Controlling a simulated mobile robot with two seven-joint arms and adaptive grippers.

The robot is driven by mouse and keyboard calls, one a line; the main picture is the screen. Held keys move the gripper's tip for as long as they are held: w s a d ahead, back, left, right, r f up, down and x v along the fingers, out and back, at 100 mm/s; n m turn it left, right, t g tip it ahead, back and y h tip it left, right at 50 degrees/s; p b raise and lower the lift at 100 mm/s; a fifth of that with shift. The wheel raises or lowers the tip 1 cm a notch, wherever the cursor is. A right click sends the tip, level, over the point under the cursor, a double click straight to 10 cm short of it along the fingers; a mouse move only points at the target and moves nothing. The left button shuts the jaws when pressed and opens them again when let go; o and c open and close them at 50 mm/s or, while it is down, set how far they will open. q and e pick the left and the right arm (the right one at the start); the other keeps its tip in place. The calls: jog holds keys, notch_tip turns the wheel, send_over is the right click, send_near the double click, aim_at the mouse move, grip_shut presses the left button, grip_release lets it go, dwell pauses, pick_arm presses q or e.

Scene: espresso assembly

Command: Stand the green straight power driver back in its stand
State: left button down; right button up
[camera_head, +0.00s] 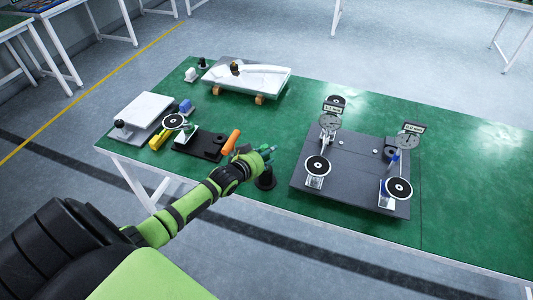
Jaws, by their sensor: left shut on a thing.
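My left gripper (258,157) reaches in from the left over the near edge of the green table. It is shut on the green straight power driver (267,150), of which only a small part shows past the fingers; its tilt is hard to tell. A short black round stand (265,180) is on the table just below and beside the gripper. Whether the driver touches the stand cannot be told. My right gripper is not in view.
A dark plate with dial gauges (335,200) lies to the right. A white tray (245,80) is at the back. The far right of the green table (470,190) is clear.

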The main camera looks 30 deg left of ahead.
pick_arm(q)
jog(key=shift+r, duration=0.1)
dwell(0.3)
jog(key=c, duration=0.6)
grip_release()
jog(key=shift+c, duration=0.2)
jog(key=shift+p+v, duration=0.9)
jog(key=shift+p, duration=0.1)
jog(key=p+v, duration=0.3)
jog(key=v, duration=0.1)
jog(key=shift+s+p, duration=0.1)
jog(key=shift+p, duration=0.25)
